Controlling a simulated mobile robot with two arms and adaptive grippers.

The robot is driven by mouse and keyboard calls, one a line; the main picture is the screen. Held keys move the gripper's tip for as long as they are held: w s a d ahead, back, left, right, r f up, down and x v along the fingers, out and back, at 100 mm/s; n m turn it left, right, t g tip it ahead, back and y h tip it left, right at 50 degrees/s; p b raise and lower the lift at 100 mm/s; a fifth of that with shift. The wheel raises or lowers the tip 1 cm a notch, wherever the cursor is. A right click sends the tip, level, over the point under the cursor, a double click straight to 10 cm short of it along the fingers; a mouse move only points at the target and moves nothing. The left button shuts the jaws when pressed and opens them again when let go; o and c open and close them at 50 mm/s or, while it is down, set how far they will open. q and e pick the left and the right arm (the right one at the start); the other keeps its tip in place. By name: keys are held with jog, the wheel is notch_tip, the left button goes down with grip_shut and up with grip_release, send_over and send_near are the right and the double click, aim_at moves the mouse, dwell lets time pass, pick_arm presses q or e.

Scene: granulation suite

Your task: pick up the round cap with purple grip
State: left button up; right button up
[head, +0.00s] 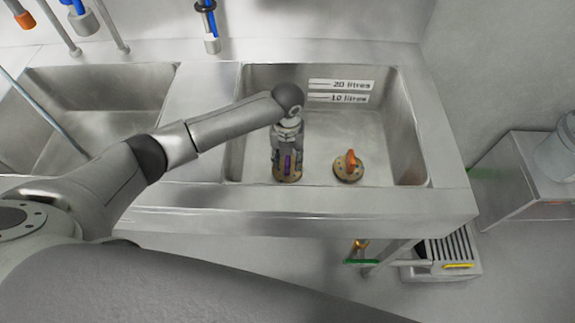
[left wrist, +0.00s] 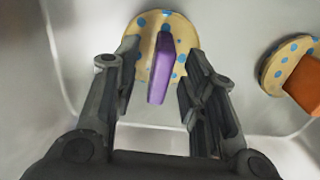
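The round cap with purple grip lies in the right-hand sink basin. In the head view its rim (head: 287,177) shows below my left gripper (head: 286,160), which reaches down over it and hides part of it. In the left wrist view the purple grip (left wrist: 162,68) stands up from a cream disc with blue spots. My left gripper (left wrist: 158,85) is open, with one finger on each side of the purple grip and a visible gap to each finger. My right gripper is not in view.
A similar round cap with an orange grip (head: 349,166) lies to the right in the same basin; it also shows in the left wrist view (left wrist: 304,88). The steel basin walls (head: 410,130) surround both caps. Another basin (head: 95,100) is at the left.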

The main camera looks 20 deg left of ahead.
pick_arm(q)
jog(key=shift+f, duration=0.1)
grip_shut()
dwell(0.4)
